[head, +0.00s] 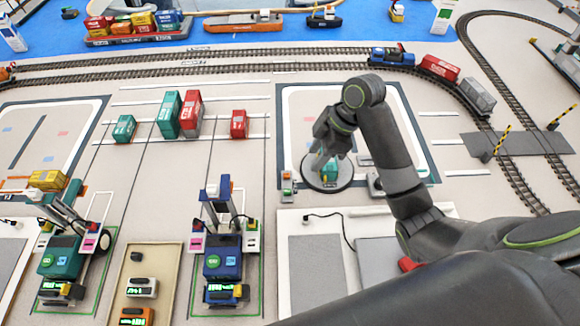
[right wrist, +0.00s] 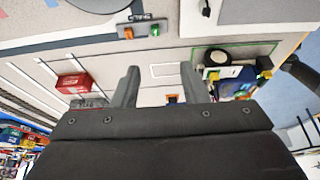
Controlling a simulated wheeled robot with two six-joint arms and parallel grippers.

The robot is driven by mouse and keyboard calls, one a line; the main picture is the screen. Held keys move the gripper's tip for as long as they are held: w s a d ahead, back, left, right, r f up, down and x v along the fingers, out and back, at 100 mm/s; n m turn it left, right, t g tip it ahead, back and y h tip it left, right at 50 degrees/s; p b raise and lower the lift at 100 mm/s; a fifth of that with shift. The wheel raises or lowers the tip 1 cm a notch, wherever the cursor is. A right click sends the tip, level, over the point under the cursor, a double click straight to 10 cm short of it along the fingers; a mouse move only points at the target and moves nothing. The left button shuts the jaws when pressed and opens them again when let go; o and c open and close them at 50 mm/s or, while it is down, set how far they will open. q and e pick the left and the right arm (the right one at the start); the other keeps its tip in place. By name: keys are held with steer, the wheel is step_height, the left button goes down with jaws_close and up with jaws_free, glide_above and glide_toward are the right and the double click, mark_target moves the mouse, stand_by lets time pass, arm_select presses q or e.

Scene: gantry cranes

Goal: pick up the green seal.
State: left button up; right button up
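The green seal (head: 287,193) is small and sits beside an orange one on a small holder at the left rim of the round dark turntable in the head view. In the right wrist view the green seal (right wrist: 155,30) is at the upper middle, just right of the orange one (right wrist: 128,33). My right gripper (head: 322,160) points down above the turntable area. Its two fingers (right wrist: 158,78) are spread with nothing between them, and the seal lies apart, beyond the fingertips. My left gripper is not in view.
A blue crane vehicle (head: 224,258) stands to the left front. Teal and red containers (head: 190,113) stand further back left. A black cable (head: 335,222) lies on the near white panel.

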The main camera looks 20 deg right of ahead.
glide_toward(288, 191)
steer(key=shift+s+a+f+p, duration=0.2)
steer(key=shift+a+f+p, duration=0.4)
steer(key=shift+f, duration=0.4)
steer(key=shift+a+f, duration=0.2)
steer(key=shift+f, duration=0.15)
steer(key=x, duration=0.3)
steer(key=shift+w+d+f+p, duration=0.1)
steer(key=shift+w+f+p, duration=0.2)
steer(key=shift+w+f, duration=0.1)
steer(key=shift+a+f, duration=0.25)
steer(key=shift+f, duration=0.35)
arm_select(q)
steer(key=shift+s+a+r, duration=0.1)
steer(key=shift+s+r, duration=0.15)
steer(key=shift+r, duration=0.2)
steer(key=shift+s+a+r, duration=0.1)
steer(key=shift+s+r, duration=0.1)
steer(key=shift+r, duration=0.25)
arm_select(e)
jaws_close()
